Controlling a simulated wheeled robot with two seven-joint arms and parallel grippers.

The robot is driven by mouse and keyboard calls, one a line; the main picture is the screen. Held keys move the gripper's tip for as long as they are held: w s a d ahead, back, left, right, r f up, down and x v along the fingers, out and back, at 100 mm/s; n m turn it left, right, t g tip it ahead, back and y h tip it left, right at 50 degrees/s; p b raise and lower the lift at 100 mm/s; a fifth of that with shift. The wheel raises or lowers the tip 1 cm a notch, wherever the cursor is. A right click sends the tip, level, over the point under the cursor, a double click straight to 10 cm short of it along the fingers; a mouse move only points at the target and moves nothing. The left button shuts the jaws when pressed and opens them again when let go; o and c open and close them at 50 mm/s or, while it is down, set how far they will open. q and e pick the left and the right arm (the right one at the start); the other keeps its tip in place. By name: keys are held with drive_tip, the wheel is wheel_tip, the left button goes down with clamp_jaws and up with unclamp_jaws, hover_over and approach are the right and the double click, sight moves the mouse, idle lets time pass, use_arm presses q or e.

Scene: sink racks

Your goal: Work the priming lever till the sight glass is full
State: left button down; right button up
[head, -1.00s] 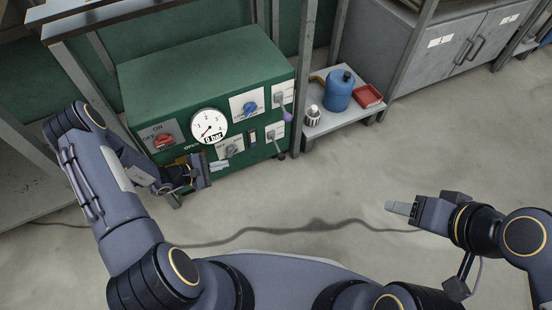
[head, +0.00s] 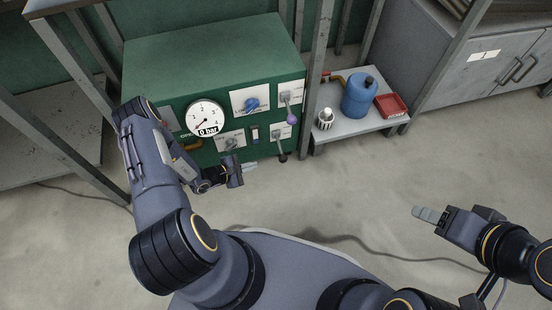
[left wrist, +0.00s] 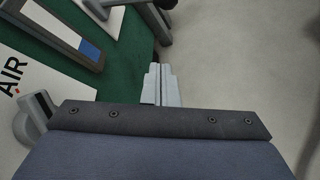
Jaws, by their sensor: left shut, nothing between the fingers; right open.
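The green machine (head: 205,60) carries a round gauge (head: 205,119) reading 0 bar. A narrow sight glass (head: 254,134) sits on its front; the left wrist view shows the sight glass (left wrist: 75,35) with blue only at its lower end. Two levers are at the right: an upper lever with a purple knob (head: 291,118) and a lower lever with a dark knob (head: 282,157). Their labels are too small to read. My left gripper (head: 250,168) is shut and empty before the lower front, left of the lower lever. My right gripper (head: 428,215) is open over the floor, far from the machine.
A blue knob (head: 251,104) and a grey valve handle (head: 231,143) are on the front. A low shelf (head: 345,132) at the right holds a blue can (head: 359,96), a red tray (head: 391,105) and a white item (head: 325,119). A steel post stands beside the machine.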

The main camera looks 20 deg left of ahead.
sight(280, 150)
use_arm(q)
drive_tip(key=b+x, duration=0.4)
drive_tip(key=x, duration=0.6)
drive_tip(key=d+r, duration=0.1)
drive_tip(key=s+d+r, duration=0.1)
drive_tip(key=r, duration=0.1)
drive_tip(key=shift+s+r+b, duration=0.1)
drive_tip(key=shift+r+b, duration=0.15)
drive_tip(key=shift+b, duration=0.1)
drive_tip(key=shift+r, duration=0.1)
